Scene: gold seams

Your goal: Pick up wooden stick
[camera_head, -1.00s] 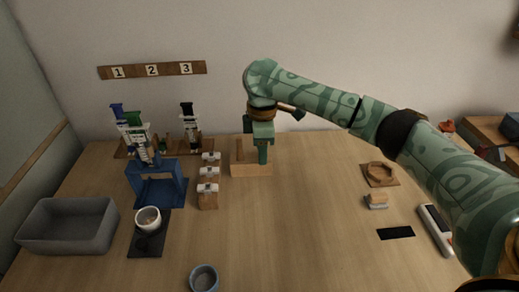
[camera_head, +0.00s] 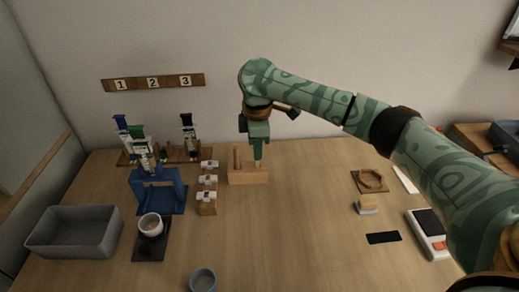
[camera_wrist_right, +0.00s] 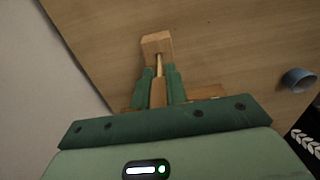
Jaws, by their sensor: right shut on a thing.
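A wooden block (camera_head: 247,177) stands on the table below my right gripper. An upright wooden stick (camera_head: 237,157) rises from its left part. My right gripper (camera_head: 257,157) points down over the block's right part, and a short pale piece of stick shows under its fingertips. In the right wrist view, my right gripper (camera_wrist_right: 160,74) is shut on a wooden stick (camera_wrist_right: 158,92), with the block (camera_wrist_right: 157,43) beyond the fingertips. I cannot tell whether the held stick's lower end is clear of the block. My left gripper is out of view.
Left of the block are small wooden blocks with white tops (camera_head: 208,181), a blue stand (camera_head: 158,188), a grey tray (camera_head: 75,232) and a white cup (camera_head: 151,224). A blue-grey cup (camera_head: 203,280) is in front. The table's middle is clear.

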